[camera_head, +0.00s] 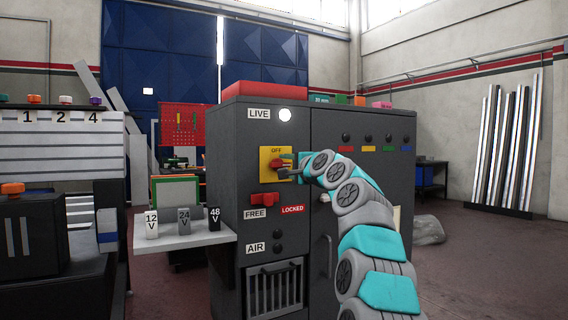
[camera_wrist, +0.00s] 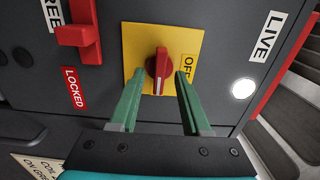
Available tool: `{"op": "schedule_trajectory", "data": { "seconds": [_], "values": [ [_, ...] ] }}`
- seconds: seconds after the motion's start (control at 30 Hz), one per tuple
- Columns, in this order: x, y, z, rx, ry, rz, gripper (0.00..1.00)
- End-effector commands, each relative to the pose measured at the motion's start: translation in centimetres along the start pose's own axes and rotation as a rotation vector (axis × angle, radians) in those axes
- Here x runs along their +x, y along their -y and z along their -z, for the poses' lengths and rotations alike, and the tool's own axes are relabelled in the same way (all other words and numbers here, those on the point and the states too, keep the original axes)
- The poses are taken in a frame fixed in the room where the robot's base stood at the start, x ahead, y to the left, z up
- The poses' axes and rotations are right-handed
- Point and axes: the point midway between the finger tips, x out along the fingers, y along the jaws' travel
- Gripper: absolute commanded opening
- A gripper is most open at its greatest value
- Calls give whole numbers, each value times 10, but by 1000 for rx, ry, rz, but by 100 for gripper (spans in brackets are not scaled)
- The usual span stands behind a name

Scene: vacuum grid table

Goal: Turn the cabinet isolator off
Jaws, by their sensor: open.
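The cabinet isolator is a red rotary knob (camera_wrist: 158,64) on a yellow plate (camera_wrist: 190,42) marked OFF. In the wrist view its white line points down the picture, toward my wrist, at about a right angle to the OFF word on the right. My gripper (camera_wrist: 158,76) is open, with one green finger on each side of the knob; contact cannot be made out. In the head view my gripper (camera_head: 287,172) reaches the yellow plate (camera_head: 266,172) from the right and partly hides the knob. The round lamp (camera_head: 285,115) beside LIVE glows white.
A red FREE/LOCKED lever (camera_head: 264,199) sits just below the isolator on the dark cabinet (camera_head: 228,150). A shelf (camera_head: 185,240) with 12, 24 and 48 V blocks juts out at the left. A barred vent (camera_head: 275,287) and AIR buttons are lower down.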

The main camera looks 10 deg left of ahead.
Motion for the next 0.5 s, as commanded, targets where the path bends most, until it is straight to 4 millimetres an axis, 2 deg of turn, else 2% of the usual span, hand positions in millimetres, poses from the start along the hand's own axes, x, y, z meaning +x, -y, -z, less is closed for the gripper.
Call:
{"op": "schedule_trajectory", "data": {
  "seconds": [0.2, 0.5],
  "values": [
    [8, -1, 0, 1, 2, -3, 48],
    [9, -1, -1, 1, 2, -1, 48]
  ]
}}
